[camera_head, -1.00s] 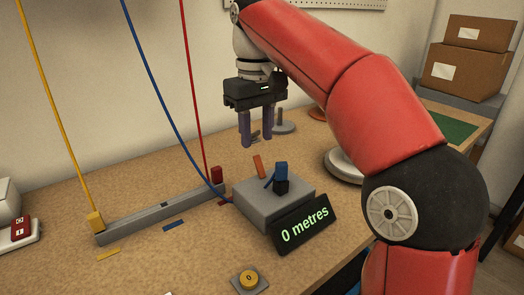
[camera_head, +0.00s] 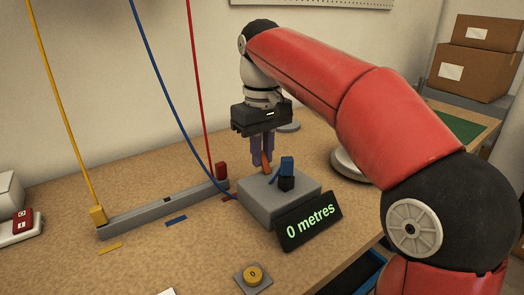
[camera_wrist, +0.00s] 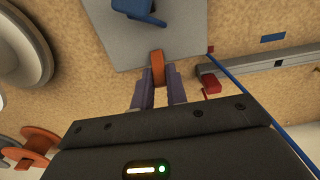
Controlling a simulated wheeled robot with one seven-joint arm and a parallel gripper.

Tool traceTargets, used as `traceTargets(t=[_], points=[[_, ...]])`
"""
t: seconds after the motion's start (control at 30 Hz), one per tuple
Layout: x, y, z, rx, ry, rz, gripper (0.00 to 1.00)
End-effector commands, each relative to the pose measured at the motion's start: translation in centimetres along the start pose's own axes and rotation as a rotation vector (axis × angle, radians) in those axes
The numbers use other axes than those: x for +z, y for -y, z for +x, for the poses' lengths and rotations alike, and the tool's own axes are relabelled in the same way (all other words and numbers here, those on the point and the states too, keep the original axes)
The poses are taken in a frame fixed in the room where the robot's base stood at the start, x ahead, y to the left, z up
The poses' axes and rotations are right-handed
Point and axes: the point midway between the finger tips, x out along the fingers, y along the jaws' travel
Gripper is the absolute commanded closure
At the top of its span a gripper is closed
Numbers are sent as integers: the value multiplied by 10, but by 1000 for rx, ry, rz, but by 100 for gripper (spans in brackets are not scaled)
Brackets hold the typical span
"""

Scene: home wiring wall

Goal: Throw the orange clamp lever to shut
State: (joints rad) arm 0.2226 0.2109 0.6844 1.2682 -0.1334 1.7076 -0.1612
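The orange clamp lever (camera_head: 266,164) stands at the back edge of the grey block (camera_head: 257,203), below my gripper (camera_head: 262,160). In the wrist view the lever (camera_wrist: 158,68) sits between the two purple-grey fingertips, one on each side, with no clear gap. My gripper (camera_wrist: 158,78) looks shut on it. The blue cable (camera_head: 165,100) hangs down to the block's left side. A blue part (camera_head: 287,165) on a black base sits on top of the block. The display (camera_head: 308,220) at the block's front reads "0 metres". The lever's lower end is partly hidden in the head view.
A grey rail (camera_head: 165,211) lies left of the block, with yellow (camera_head: 97,215) and red (camera_head: 221,171) end pieces and cables rising from them. A yellow button (camera_head: 253,275) sits in front. A grey round base (camera_head: 352,165) stands at the right. The front left tabletop is mostly clear.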

Motion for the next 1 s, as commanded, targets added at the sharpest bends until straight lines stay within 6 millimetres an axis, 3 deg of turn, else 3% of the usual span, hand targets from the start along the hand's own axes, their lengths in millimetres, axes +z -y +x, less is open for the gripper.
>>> traceTargets(t=[0.37, 1.0], points=[[2, 0, 2, 2, -48, 3, 100], [24, 0, 2, 5, -493, 0, 100]])
